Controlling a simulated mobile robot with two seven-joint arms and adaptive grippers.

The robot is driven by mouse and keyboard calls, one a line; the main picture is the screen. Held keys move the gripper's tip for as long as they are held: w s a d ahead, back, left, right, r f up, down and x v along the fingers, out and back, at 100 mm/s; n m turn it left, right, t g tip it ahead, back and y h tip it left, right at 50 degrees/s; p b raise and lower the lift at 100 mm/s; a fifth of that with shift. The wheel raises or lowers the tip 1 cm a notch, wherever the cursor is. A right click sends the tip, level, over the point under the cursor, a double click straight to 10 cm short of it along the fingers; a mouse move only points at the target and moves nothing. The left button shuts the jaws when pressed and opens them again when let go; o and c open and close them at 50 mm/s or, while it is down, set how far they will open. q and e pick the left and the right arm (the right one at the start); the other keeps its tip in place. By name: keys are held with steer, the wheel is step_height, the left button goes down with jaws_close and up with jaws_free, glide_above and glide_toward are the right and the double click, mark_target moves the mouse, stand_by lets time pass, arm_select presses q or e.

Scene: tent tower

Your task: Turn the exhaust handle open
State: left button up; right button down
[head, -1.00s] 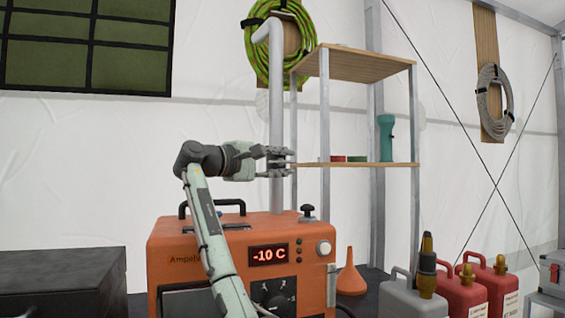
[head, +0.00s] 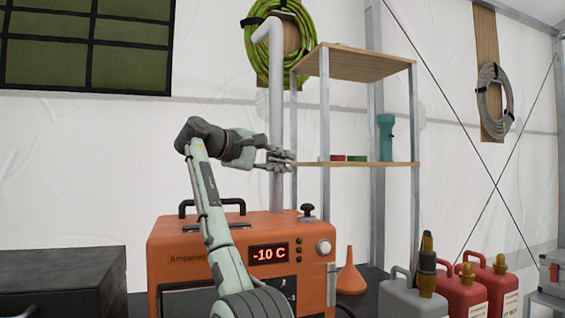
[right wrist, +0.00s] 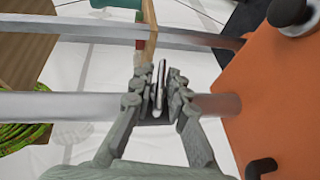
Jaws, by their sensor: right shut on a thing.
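The exhaust pipe (head: 276,100) rises upright from the top of the orange heater (head: 190,250), with its upper end bent to the left. My right gripper (head: 284,160) is at the pipe about midway up. In the right wrist view, the fingers (right wrist: 157,95) are shut on a thin metal exhaust handle (right wrist: 161,75), seen edge-on between them, with the pipe (right wrist: 60,105) running behind. The fingers hide part of the handle and pipe, so I cannot tell the handle's exact angle. My left gripper is not in view.
A wooden shelf unit (head: 365,62) with metal posts stands just right of the pipe. The heater's display (head: 268,254) reads -10 C. An orange funnel (head: 350,275), a grey can (head: 398,295) and red cans (head: 470,290) stand at right. A black case (head: 65,280) is at left.

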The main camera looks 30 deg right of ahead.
steer(key=m+y, duration=0.1)
steer(key=y, duration=0.2)
steer(key=m+y, duration=0.1)
steer(key=y, duration=0.2)
steer(key=shift+y, duration=0.4)
steer(key=y, duration=0.3)
steer(key=m+t+y, duration=0.1)
steer(key=y, duration=0.1)
steer(key=shift+r+t+y, duration=0.1)
steer(key=shift+t+y, duration=0.2)
steer(key=shift+y, duration=0.1)
steer(key=shift+f+y, duration=0.2)
steer(key=shift+y, duration=0.1)
steer(key=c, duration=1.7)
jaws_free()
steer(key=shift+s, duration=0.1)
steer(key=shift+a+r, duration=0.1)
